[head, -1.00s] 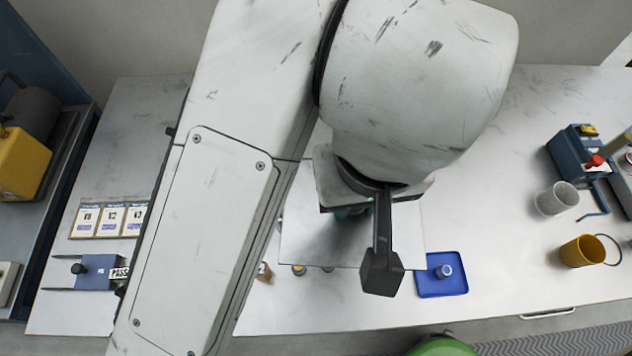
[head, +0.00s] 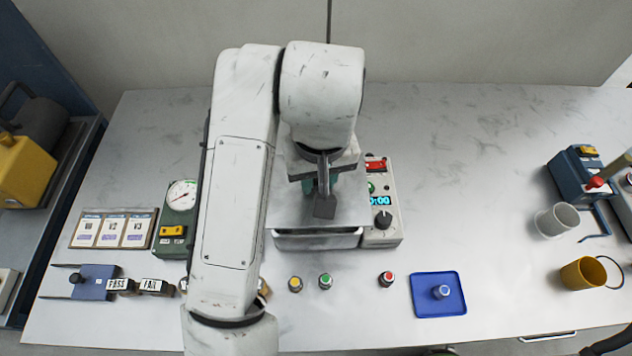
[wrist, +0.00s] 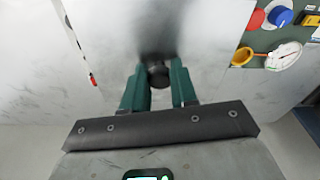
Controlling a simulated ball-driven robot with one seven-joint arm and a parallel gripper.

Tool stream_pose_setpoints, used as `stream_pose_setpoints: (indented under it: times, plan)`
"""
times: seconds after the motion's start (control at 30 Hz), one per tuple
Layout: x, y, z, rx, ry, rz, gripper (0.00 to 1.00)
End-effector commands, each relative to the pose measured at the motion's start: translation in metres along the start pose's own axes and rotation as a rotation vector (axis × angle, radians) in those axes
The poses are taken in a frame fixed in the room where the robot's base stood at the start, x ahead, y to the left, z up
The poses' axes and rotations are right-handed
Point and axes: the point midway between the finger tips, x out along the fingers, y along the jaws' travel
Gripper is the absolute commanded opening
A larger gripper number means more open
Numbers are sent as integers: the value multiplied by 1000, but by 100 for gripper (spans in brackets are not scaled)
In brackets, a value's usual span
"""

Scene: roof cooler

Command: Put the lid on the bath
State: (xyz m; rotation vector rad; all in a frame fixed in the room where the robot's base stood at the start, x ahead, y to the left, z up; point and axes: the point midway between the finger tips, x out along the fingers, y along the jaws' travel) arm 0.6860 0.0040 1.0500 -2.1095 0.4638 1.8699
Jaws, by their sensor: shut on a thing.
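My gripper (head: 321,186) is shut on the dark knob (wrist: 158,74) of the lid, its green fingers on either side of it in the wrist view (wrist: 159,88). The lid (head: 350,208) is a flat grey metal plate, roughly level, over the bath (head: 318,241). The bath is a metal box with a pale control panel (head: 382,225) on its right, showing a blue display, a black dial and a red switch. The lid covers the bath's opening. I cannot tell whether the lid touches the rim or hangs just above it.
A green gauge box (head: 178,222) stands left of the bath.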

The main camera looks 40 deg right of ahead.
Motion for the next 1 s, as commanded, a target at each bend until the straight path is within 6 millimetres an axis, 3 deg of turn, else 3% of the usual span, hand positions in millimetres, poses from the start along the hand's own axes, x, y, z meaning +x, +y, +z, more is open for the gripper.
stream_pose_setpoints:
  times: [0.17,0.43,1.0]
  plan:
    - [9,0,-6,1,-2,1,0]
    - [42,-1,-5,0,-1,0,0]
    - [53,0,-4,1,0,0,0]
